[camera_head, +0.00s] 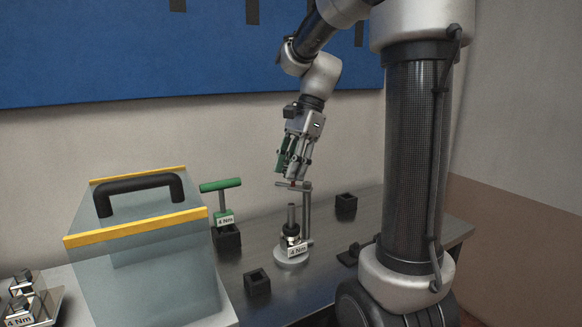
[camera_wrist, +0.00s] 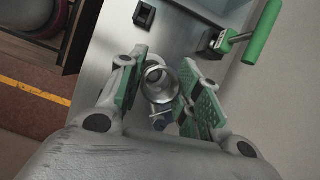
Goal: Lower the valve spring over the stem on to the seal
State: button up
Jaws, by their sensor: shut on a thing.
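My gripper (camera_head: 293,176) points down above the valve stand. In the wrist view its green-padded fingers (camera_wrist: 163,88) are shut on a round, metallic, ring-like thing, which I take to be the valve spring (camera_wrist: 146,84). In the head view the held spring is too small to make out. The upright dark stem (camera_head: 291,216) stands on the round-based stand (camera_head: 291,263) with a "4 Nm" label, below my fingertips and apart from them. The seal cannot be made out. Whether the spring lines up with the stem I cannot tell.
A post with a thin crossbar (camera_head: 308,212) rises beside the stem, its bar close to my fingertips. A green T-handle tool (camera_head: 221,200) stands in a dark block at left. Small black blocks (camera_head: 257,281) (camera_head: 346,203) sit on the bench. A clear, yellow-edged box (camera_head: 140,270) stands left.

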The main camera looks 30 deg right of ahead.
aim_at(294, 206)
jog(key=shift+f, duration=2.9)
jog(key=shift+f, duration=3.85)
jog(key=o, duration=1.1)
jog(key=v, duration=1.2)
jog(key=shift+s+r, duration=0.1)
jog(key=shift+r, duration=0.05)
